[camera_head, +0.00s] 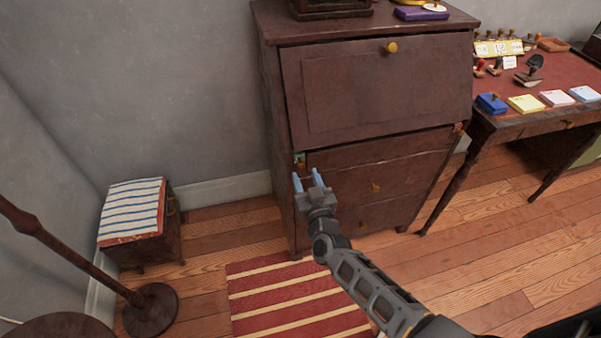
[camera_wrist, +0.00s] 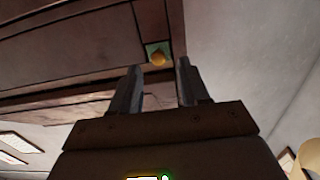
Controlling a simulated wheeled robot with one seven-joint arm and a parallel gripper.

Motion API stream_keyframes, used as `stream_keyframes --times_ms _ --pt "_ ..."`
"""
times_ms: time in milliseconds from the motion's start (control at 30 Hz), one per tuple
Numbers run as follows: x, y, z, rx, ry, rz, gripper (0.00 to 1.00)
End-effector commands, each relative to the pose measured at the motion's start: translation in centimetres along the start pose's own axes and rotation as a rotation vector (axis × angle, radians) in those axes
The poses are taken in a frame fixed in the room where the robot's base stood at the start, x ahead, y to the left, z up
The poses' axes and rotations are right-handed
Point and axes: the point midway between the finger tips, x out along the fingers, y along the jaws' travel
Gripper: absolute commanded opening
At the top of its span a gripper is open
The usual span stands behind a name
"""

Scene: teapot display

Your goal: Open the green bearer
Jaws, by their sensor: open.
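The green bearer (camera_head: 299,158) is a small green end piece at the left, just below the slanted front (camera_head: 385,92) of the dark wooden desk. In the wrist view the green bearer (camera_wrist: 150,47) carries a round brass knob (camera_wrist: 158,59). It looks flush with the desk front. My gripper (camera_head: 307,176) is open and empty, just below and in front of the green bearer. In the wrist view the knob appears between the tips of my gripper (camera_wrist: 159,68). I cannot tell whether the fingers touch it.
A reddish bearer end (camera_head: 458,128) sits at the right of the desk. Drawers (camera_head: 375,187) lie below. A side table (camera_head: 545,122) with stamps and pads stands at right. A striped stool (camera_head: 132,212) and a lamp stand (camera_head: 150,308) are at left. A striped rug (camera_head: 270,290) lies in front.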

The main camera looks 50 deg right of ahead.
Motion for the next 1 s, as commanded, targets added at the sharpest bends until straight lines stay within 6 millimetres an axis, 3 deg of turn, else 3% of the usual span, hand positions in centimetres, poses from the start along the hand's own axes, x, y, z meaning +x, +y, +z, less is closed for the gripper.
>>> stream_keyframes --times_ms 200,567,1000 --pt "2.6 0.0 0.0 0.001 0.001 0.0 0.46" --pt "3.2 0.0 0.0 0.0 0.0 0.0 0.46" --pt "3.2 0.0 0.0 0.0 0.0 0.0 0.05"
